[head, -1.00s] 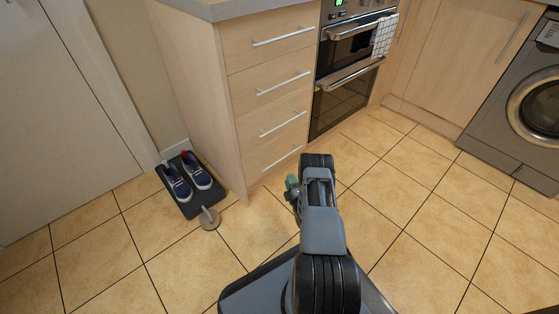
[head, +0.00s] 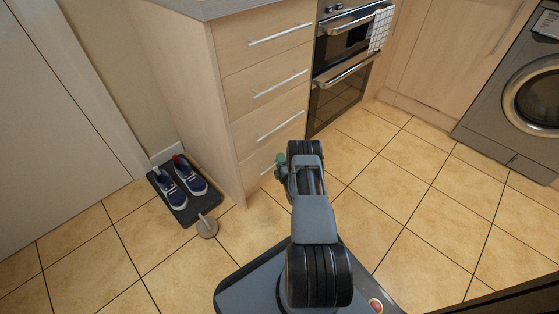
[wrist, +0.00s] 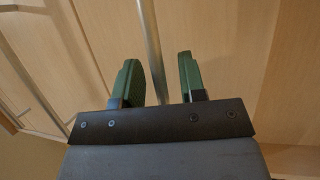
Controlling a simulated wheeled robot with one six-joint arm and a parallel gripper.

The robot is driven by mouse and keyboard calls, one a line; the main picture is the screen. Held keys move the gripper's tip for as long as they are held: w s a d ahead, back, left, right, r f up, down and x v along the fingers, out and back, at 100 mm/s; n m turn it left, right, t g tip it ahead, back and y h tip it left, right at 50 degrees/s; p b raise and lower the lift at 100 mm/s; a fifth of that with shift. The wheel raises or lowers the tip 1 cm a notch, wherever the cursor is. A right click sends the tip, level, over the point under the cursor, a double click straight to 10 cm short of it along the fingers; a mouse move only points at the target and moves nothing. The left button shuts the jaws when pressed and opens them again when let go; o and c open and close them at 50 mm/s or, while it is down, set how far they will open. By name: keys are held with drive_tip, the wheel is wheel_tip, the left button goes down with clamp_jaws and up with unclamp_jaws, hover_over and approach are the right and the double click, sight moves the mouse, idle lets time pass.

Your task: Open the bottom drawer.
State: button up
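The bottom drawer (head: 252,166) is the lowest of a stack of pale wood drawers and looks shut. My gripper (head: 281,161) is beside this handle, with only a bit of green finger visible. In the wrist view, my gripper's two green fingers (wrist: 158,66) are apart. A metal bar handle (wrist: 149,40) runs between them in the picture, nearer the left finger. No grip on it shows. I cannot tell how deep the bar sits between the fingers.
A dark mat (head: 187,211) with blue shoes (head: 190,176) lies left of the drawers. An oven (head: 341,88) adjoins the drawers on the right. The tiled floor (head: 400,190) to the right is clear.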

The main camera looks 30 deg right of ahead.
clamp_jaws()
idle(0.3)
drive_tip(key=shift+s, duration=0.1)
